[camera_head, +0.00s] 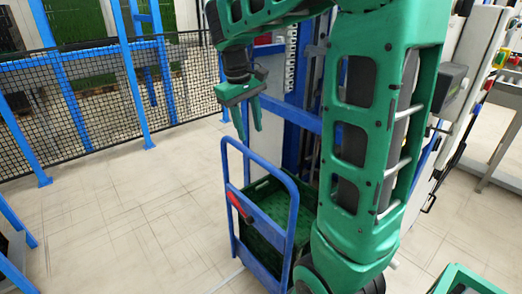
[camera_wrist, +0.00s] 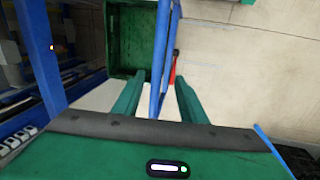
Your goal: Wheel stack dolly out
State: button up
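My gripper (camera_head: 248,134) is open, fingers pointing down, just above and behind the handle's top bar. In the wrist view, the blue handle bar (camera_wrist: 164,50) runs between my two spread fingers (camera_wrist: 160,78) without visible contact. The crate (camera_wrist: 113,45) shows beyond the left finger, looking empty. The red lever (camera_wrist: 173,70) is by the right finger.
A blue-framed machine (camera_head: 292,112) stands close behind the dolly. A black mesh fence with blue posts (camera_head: 133,85) runs along the back left. Open tiled floor (camera_head: 130,225) lies left of the dolly. Another green crate (camera_head: 462,280) is at the lower right.

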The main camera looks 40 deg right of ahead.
aim_at(252, 153)
jog(key=f, duration=0.3)
jog(key=w+d+f, duration=0.1)
jog(key=f, duration=0.3)
jog(key=w+d+f, duration=0.1)
jog(key=f, duration=0.2)
jog(key=shift+w+d+f, duration=0.1)
jog(key=shift+d+f, duration=0.15)
